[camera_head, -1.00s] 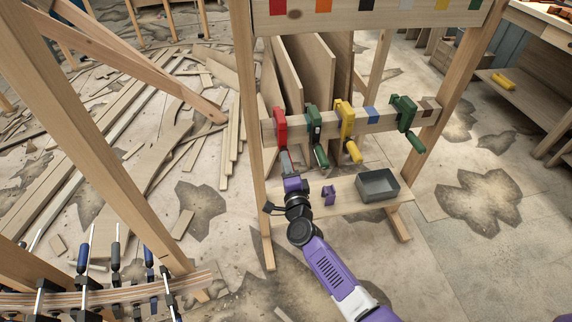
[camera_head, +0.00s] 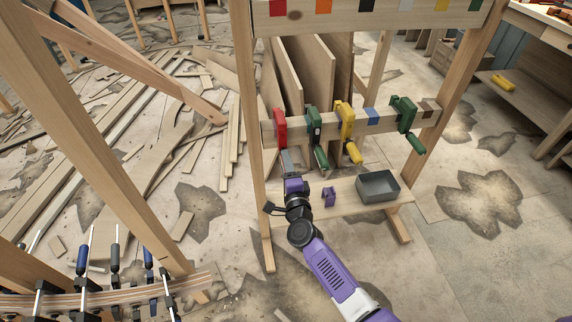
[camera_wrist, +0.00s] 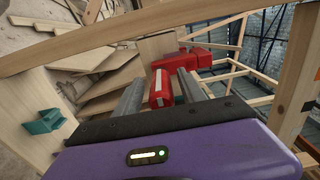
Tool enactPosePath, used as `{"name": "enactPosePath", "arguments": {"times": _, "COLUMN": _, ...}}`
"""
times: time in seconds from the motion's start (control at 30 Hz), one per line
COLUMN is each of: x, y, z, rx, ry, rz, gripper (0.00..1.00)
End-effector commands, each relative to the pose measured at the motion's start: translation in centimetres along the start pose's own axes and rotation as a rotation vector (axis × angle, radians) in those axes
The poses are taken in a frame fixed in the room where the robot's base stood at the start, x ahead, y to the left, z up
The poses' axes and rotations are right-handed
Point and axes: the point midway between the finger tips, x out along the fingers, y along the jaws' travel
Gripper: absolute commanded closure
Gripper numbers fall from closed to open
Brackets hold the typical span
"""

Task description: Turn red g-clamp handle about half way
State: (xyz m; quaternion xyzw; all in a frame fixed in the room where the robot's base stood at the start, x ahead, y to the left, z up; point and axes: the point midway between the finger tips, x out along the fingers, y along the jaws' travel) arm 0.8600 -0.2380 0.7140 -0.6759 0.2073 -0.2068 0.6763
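The red g-clamp (camera_head: 280,122) hangs at the left end of the wooden crossbar (camera_head: 330,125). Its body shows in the wrist view (camera_wrist: 196,60), with its red handle (camera_wrist: 161,90) pointing toward the camera. My gripper (camera_head: 286,160) is just below the clamp in the head view, where its fingers hide most of the handle. In the wrist view my gripper (camera_wrist: 160,84) has one grey finger on each side of the handle. A narrow gap shows at the left finger; the right finger is very close, and I cannot tell whether it touches.
Dark green (camera_head: 314,125), yellow (camera_head: 345,120) and green (camera_head: 404,115) clamps hang to the right on the same bar. Below, a shelf (camera_head: 345,205) bears a grey bin (camera_head: 378,187) and a purple clamp-like piece (camera_head: 329,196). A wooden post (camera_head: 247,130) stands close left.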

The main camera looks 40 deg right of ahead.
Motion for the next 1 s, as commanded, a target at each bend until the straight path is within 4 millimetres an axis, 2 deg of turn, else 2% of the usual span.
{"name": "enactPosePath", "arguments": {"times": 0.17, "x": -0.1, "y": 0.0, "z": 0.0, "rx": 0.0, "ry": 0.0, "rz": 0.0, "gripper": 0.52}}
{"name": "enactPosePath", "arguments": {"times": 0.27, "x": -0.9, "y": 0.0, "z": 0.0, "rx": -0.001, "ry": -0.001, "rz": 0.0, "gripper": 0.52}}
{"name": "enactPosePath", "arguments": {"times": 0.5, "x": -4.7, "y": 0.0, "z": 0.1, "rx": -0.001, "ry": -0.002, "rz": 0.002, "gripper": 0.52}}
{"name": "enactPosePath", "arguments": {"times": 0.7, "x": -7.2, "y": 0.0, "z": 0.0, "rx": -0.001, "ry": 0.0, "rz": 0.001, "gripper": 0.52}}
{"name": "enactPosePath", "arguments": {"times": 1.0, "x": -7.8, "y": 0.0, "z": 0.0, "rx": 0.0, "ry": 0.0, "rz": -0.001, "gripper": 0.52}}
